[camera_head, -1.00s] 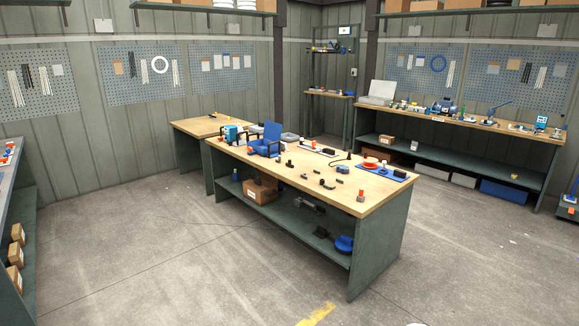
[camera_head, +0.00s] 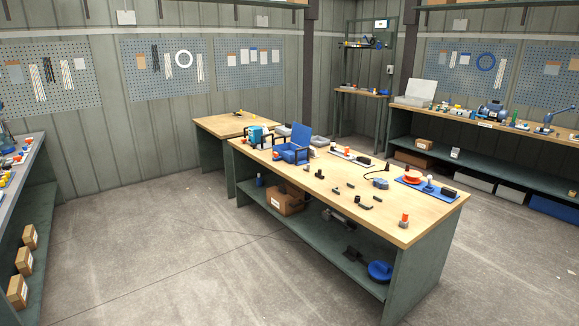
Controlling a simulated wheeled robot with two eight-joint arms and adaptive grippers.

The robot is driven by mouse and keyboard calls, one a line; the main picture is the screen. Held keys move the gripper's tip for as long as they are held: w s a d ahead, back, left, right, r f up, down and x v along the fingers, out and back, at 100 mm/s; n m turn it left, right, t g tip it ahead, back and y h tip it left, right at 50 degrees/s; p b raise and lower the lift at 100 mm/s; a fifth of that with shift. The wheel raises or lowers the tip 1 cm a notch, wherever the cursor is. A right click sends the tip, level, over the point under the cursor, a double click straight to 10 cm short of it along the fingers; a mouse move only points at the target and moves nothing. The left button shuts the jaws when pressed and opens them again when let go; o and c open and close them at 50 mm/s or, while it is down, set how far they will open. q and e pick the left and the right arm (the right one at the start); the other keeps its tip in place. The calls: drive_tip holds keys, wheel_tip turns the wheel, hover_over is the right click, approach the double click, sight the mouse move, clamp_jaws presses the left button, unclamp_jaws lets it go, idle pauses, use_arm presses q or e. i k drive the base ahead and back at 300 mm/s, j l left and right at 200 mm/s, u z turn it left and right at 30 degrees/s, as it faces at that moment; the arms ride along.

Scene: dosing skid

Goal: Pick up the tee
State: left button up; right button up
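The tee is too small to tell apart from here. Several small dark fittings lie on the wooden top of the middle bench (camera_head: 330,205). One dark fitting (camera_head: 318,174) stands near the blue holder, and a low dark piece (camera_head: 365,205) lies nearer the front edge. An orange and white piece (camera_head: 404,220) stands close to the bench's right front corner. Neither of my grippers is in view.
A blue frame-like holder (camera_head: 292,150) and a teal device (camera_head: 256,135) stand at the bench's left end. A blue mat (camera_head: 412,183) with an orange round part lies at the right. A lower shelf (camera_head: 330,233) holds a cardboard box (camera_head: 284,198). The floor in front is clear.

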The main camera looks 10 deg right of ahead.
sight(318, 174)
drive_tip(key=i+l+z, duration=0.15)
drive_tip(key=i, duration=0.7)
drive_tip(key=i+j+z, duration=0.2)
drive_tip(key=i, duration=0.7)
drive_tip(key=i+z, duration=0.15)
drive_tip(key=i, duration=0.7)
drive_tip(key=i+j+z, duration=0.15)
drive_tip(key=i+z, duration=0.15)
drive_tip(key=i, duration=0.2)
drive_tip(key=i+j+z, duration=0.25)
drive_tip(key=i, duration=0.2)
drive_tip(key=i+j+z, duration=0.3)
drive_tip(key=i+j, duration=0.1)
